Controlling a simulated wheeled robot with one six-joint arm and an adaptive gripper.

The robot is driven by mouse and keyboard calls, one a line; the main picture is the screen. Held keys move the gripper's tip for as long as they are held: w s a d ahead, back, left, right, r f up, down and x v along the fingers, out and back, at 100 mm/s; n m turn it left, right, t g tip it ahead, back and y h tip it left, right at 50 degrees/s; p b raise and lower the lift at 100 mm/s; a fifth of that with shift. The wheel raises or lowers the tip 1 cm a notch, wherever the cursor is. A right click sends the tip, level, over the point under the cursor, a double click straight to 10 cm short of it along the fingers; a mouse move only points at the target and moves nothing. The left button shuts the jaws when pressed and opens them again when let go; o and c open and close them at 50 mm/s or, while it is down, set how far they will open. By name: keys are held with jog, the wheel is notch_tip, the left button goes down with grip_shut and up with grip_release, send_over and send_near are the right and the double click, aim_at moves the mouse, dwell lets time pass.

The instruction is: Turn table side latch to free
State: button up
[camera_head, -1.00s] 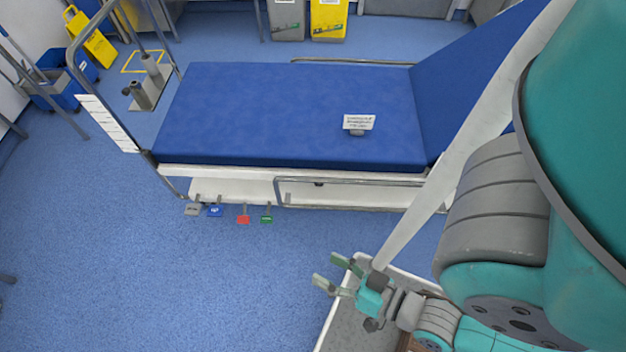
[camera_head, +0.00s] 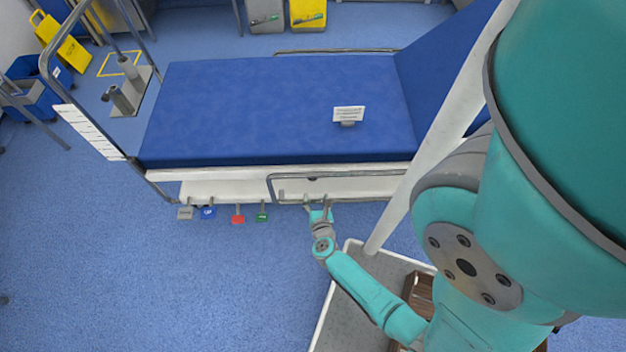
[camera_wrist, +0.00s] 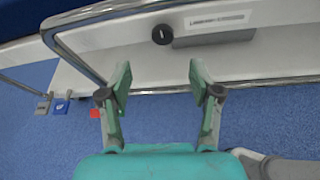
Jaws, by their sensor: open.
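The operating table (camera_head: 270,110) has a blue mattress and a white side frame with a metal side rail (camera_head: 271,190). In the head view the latch (camera_head: 312,179) is only a small dark spot behind the rail. My gripper (camera_head: 317,204) is at the table's near side, low by the rail. In the wrist view my gripper (camera_wrist: 160,82) has its green fingers spread, empty, with the knob beyond and between them, apart from them.
The rail's chrome tubes cross above and below the knob. Several coloured pedals, among them a red one (camera_head: 238,219) and a green one (camera_head: 262,217), stick out left of my gripper.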

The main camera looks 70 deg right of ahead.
aim_at(313, 180)
jog(key=shift+m, duration=0.4)
jog(key=x, duration=1.1)
jog(key=shift+s+d+f, duration=0.1)
jog(key=shift+d+f, duration=0.1)
jog(key=c, duration=1.1)
